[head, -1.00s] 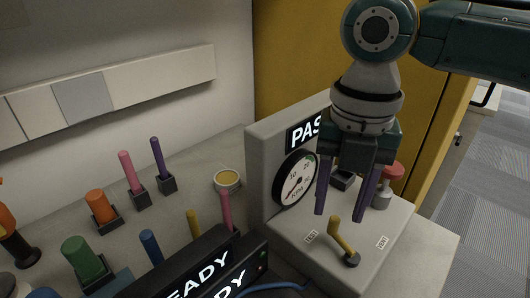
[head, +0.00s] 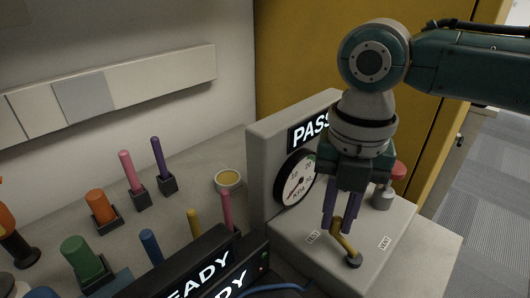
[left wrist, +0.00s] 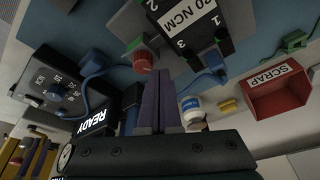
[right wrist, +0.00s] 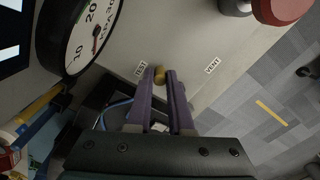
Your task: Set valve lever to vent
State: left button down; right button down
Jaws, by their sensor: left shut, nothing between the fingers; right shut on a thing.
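The yellow valve lever (head: 344,240) is on the grey test box (head: 300,245), its pivot at the lower right and its handle leaning up and left. A TEST label (head: 313,237) lies left of it and a VENT label (head: 384,242) right of it. My right gripper (head: 337,226) points down and is shut on the lever's handle; in the right wrist view the yellow tip (right wrist: 160,76) shows between the purple fingers, nearer TEST. My left gripper (left wrist: 168,85) shows only in the left wrist view, shut and empty.
A pressure gauge (head: 296,178) and a PASS display stand on the box's upright panel, left of my right gripper. A red knob (head: 395,172) is behind it on the right. Coloured tools in holders and a small round cup (head: 228,180) are on the left.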

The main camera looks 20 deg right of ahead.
pick_arm(q)
jog(key=shift+r, duration=0.2)
dwell(0.3)
